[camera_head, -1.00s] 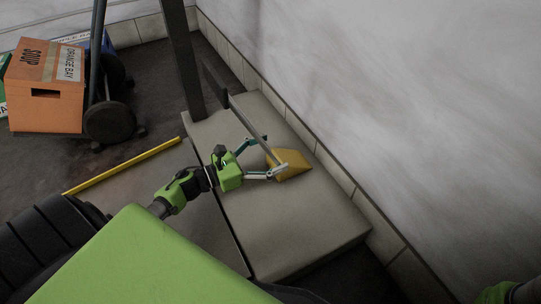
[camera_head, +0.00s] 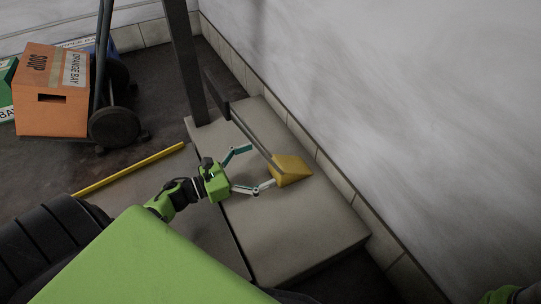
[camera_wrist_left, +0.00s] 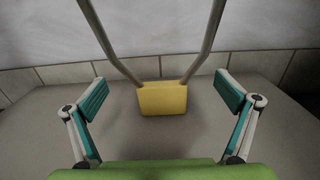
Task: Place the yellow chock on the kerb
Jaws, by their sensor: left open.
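The yellow chock (camera_head: 290,170) rests on the pale kerb (camera_head: 300,232), toward the wall side. A grey bar runs from the chock up to the dark post. In the left wrist view the chock (camera_wrist_left: 162,99) is centred ahead, with two grey bars rising from its top corners. My left gripper (camera_head: 262,167) is open and empty, its fingers spread, short of the chock and apart from it. In the wrist view its fingertips (camera_wrist_left: 160,92) stand wide to either side of the chock. A bit of my right arm shows at the lower right corner; its gripper fingers are not visible.
A dark post (camera_head: 184,70) stands at the kerb's far end. The wall (camera_head: 400,110) with a tiled base runs along the right. A hand truck with an orange box (camera_head: 52,90) stands at the left. A yellow strip (camera_head: 130,169) lies on the floor.

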